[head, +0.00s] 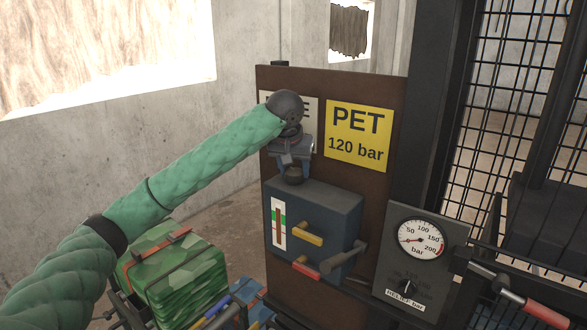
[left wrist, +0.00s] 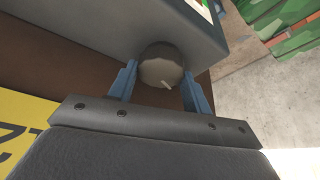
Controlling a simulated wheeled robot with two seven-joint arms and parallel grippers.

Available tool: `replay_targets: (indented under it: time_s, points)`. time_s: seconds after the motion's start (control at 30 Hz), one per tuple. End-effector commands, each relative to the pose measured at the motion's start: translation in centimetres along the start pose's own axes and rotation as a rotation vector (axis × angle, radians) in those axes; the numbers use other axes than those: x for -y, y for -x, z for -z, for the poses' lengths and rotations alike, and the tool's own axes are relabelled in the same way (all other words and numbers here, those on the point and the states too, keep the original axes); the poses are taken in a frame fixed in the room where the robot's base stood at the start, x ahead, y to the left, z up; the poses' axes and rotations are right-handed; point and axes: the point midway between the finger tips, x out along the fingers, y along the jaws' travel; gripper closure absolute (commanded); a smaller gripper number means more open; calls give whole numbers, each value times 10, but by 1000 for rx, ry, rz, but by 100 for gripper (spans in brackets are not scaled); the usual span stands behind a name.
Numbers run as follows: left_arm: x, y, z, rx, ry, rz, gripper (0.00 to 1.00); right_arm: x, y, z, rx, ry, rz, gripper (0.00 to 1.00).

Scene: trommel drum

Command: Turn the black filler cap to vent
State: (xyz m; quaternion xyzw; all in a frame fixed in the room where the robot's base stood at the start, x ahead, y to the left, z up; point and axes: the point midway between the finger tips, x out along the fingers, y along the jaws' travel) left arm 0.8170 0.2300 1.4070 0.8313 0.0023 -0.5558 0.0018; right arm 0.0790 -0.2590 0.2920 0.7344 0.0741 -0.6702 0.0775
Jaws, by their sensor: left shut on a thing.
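The black filler cap (head: 292,174) sits on top of a blue-grey tank box (head: 335,212) mounted on a brown board. In the left wrist view the cap (left wrist: 160,66) is a round knob with a short white mark near its lower right edge. My left gripper (head: 292,163) reaches down over the cap from above. In the left wrist view its two blue fingers (left wrist: 160,84) stand on either side of the cap, shut on it. Any vent marking around the cap is hidden or not readable. My right gripper is not in view.
A yellow "PET 120 bar" sign (head: 358,136) is close right of my gripper. The box carries a level gauge (head: 278,221), a yellow handle (head: 308,234) and a grey lever (head: 343,258). A pressure gauge (head: 420,243) is at right; green camouflage bales (head: 173,272) are at lower left.

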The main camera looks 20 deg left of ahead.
Motion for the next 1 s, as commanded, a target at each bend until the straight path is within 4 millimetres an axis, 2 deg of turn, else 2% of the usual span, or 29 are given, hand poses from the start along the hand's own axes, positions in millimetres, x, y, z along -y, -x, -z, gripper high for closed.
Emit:
replay_targets:
  time_s: [0.2,0.5,1.0]
  points:
    - [-1,3,2,-6,171,69,74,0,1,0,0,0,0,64]
    - [-2,3,3,-6,338,138,74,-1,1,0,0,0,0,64]
    - [-2,3,2,-5,416,170,74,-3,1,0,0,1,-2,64]
